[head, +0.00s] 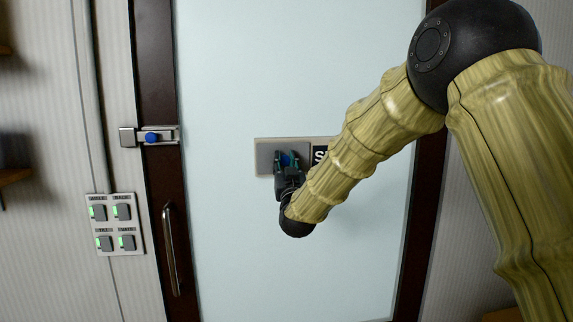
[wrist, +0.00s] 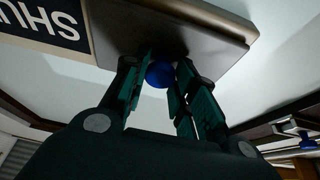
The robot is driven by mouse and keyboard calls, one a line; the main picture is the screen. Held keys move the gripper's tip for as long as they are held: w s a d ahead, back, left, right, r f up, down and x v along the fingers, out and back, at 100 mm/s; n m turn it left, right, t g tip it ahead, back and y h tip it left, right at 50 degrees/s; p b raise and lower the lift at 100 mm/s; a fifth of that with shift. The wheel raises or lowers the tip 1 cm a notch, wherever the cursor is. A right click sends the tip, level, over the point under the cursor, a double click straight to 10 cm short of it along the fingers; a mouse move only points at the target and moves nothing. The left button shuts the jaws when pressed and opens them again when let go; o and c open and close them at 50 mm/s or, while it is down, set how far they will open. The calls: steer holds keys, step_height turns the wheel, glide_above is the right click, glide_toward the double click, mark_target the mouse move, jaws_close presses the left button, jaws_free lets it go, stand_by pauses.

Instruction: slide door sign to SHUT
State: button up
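The door sign (head: 264,143) is a grey plate fixed across the pale door panel in the head view. Its right part shows a dark field with a white "S" (head: 319,154), and the rest of the word is hidden behind my arm. In the wrist view the lettering "SHU" (wrist: 57,22) shows upside down, cut off by the frame edge. A grey slider cover with a blue knob (wrist: 160,74) lies beside the lettering. My gripper (head: 287,157) is at the knob, with one finger on each side. The fingers (wrist: 164,72) look closed on it.
A latch with a blue knob (head: 152,138) sits on the door's left edge, above a vertical metal handle (head: 172,250). A panel of several switches (head: 116,225) is on the wall to the left. The glass below the sign is clear.

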steer(key=o, duration=0.4)
steer(key=shift+s+a, duration=0.1)
steer(key=shift+a, duration=0.2)
steer(key=shift+c, duration=0.2)
steer(key=shift+d, duration=0.15)
steer(key=shift+s+f, duration=0.1)
steer(key=shift+s, duration=0.05)
steer(key=v, duration=1.1)
steer(key=shift+s, duration=0.3)
